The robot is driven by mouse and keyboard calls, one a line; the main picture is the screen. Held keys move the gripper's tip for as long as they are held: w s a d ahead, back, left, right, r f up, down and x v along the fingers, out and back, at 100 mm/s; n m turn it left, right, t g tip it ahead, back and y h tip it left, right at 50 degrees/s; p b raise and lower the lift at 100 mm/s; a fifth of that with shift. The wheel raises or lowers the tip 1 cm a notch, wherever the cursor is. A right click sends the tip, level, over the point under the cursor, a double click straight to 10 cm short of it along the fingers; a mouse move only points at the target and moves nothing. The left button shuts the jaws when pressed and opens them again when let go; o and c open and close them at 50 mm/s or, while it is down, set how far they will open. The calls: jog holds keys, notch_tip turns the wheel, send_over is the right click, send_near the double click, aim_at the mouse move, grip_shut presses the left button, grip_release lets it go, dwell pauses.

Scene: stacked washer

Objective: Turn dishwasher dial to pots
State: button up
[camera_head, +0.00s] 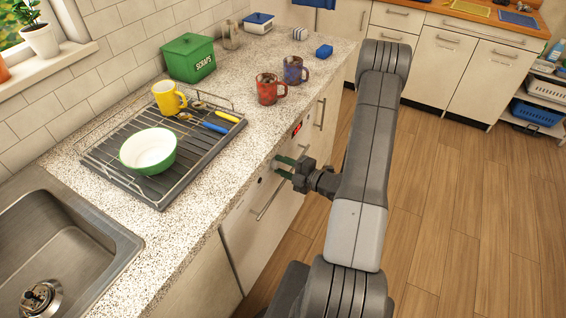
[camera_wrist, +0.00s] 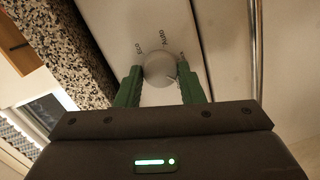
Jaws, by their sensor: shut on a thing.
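The dishwasher (camera_head: 262,212) has a white front under the counter, with a long bar handle and a small red display (camera_head: 297,128) near its top. The dial (camera_wrist: 159,68) is a round pale knob on the panel in the wrist view. The labels "Eco" and "Auto" can be read beside it; I cannot see a "pots" label. My gripper (camera_wrist: 161,88) has green fingers on either side of the dial and is shut on it. In the head view my gripper (camera_head: 284,167) reaches the front panel just below the counter edge; the dial is mostly hidden there.
The speckled counter (camera_head: 200,205) overhangs close to my gripper. On it stand a dish rack (camera_head: 104,172) with a green bowl and yellow mug, a red mug (camera_head: 268,90), a purple mug (camera_head: 295,70) and a green scraps bin (camera_head: 188,58). The wooden floor at right is clear.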

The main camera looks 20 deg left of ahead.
jog(key=shift+m+p, duration=0.5)
jog(key=shift+m, duration=0.5)
jog(key=o, duration=1)
jog(key=shift+d, duration=0.1)
jog(key=s+d+r+b, duration=0.1)
jog(key=d+b, duration=0.1)
jog(key=d, duration=1.1)
jog(key=shift+s+d+r, duration=0.2)
jog(key=shift+s+d, duration=0.05)
jog(key=shift+s, duration=0.15)
jog(key=shift+a, duration=0.1)
